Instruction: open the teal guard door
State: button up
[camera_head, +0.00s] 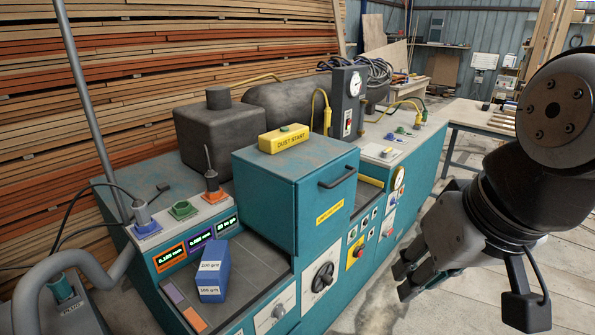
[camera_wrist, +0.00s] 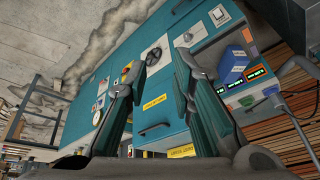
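The teal guard door (camera_head: 318,225) is the front of a teal box on the machine and looks shut. Its dark bar handle (camera_head: 338,176) is near the top edge, above a yellow label (camera_head: 330,212). My gripper (camera_head: 403,281) is open and empty, to the right of and apart from the door in the head view. In the wrist view my gripper (camera_wrist: 155,75) has its two fingers spread, with the door (camera_wrist: 165,115) and handle (camera_wrist: 155,128) showing between them. Nothing is hidden on the handle.
A yellow dust start box (camera_head: 284,138) sits on top of the guard box. A blue block (camera_head: 213,272) lies on the machine's left bench. Dials and buttons (camera_head: 358,252) line the machine front. The floor (camera_head: 380,315) in front is clear. A workbench (camera_head: 480,117) stands behind at right.

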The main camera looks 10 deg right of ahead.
jog(key=w+a+m+g+y, duration=0.15)
jog(key=w+a+y, duration=0.25)
jog(key=w, duration=0.4)
jog(key=m+t+y+p, duration=0.1)
jog(key=m+t+y, duration=0.5)
jog(key=m+t, duration=0.25)
send_near(346, 178)
jog(key=shift+n, duration=0.4)
jog(key=p+x, duration=0.1)
jog(key=x, duration=0.9)
jog(key=shift+w+a+f, duration=0.1)
jog(key=shift+w+a, duration=0.15)
jog(key=shift+w, duration=0.05)
grip_shut()
